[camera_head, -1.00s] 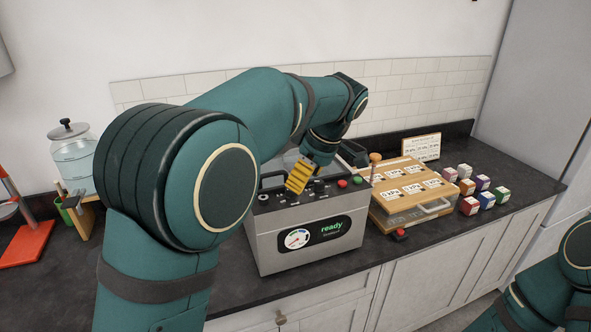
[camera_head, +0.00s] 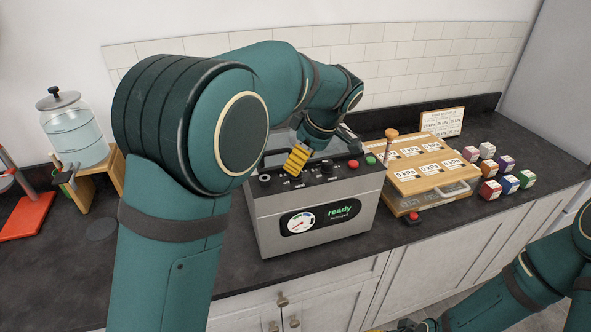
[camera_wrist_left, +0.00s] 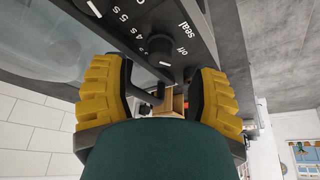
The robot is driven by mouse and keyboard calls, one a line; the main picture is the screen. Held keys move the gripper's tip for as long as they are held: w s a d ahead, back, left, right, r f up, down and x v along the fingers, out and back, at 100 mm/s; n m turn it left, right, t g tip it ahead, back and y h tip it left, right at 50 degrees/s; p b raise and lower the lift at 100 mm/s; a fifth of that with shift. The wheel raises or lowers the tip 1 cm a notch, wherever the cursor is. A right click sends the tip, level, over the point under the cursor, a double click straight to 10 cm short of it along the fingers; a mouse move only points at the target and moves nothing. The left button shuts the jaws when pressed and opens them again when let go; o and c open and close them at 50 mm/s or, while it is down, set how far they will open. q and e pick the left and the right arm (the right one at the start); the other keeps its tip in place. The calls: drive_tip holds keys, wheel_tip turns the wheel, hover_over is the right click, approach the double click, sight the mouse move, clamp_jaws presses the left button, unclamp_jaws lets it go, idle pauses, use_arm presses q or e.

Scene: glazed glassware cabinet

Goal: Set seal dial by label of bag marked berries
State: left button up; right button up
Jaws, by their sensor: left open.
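The grey sealing machine (camera_head: 290,232) stands on the counter with a "ready" display and a round gauge. My left gripper (camera_head: 297,160), with ribbed yellow fingers, is open over its control panel. In the left wrist view, the dark seal dial (camera_wrist_left: 163,54), with "seal" and "off" printed beside it, lies just beyond the open left gripper (camera_wrist_left: 158,98). No bag marked berries can be made out. My right arm is at the lower right; its gripper is barely in frame at the bottom edge.
A wooden box with kPa labels (camera_head: 429,187), a red button (camera_head: 412,218) and several small coloured boxes (camera_head: 490,190) are right of the machine. A sign (camera_head: 442,122) stands behind. A glass jar (camera_head: 75,133) and red stand (camera_head: 27,215) are at left.

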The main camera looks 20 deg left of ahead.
use_arm(q)
drive_tip(key=shift+x, duration=2.05)
drive_tip(key=shift+o, duration=0.2)
clamp_jaws()
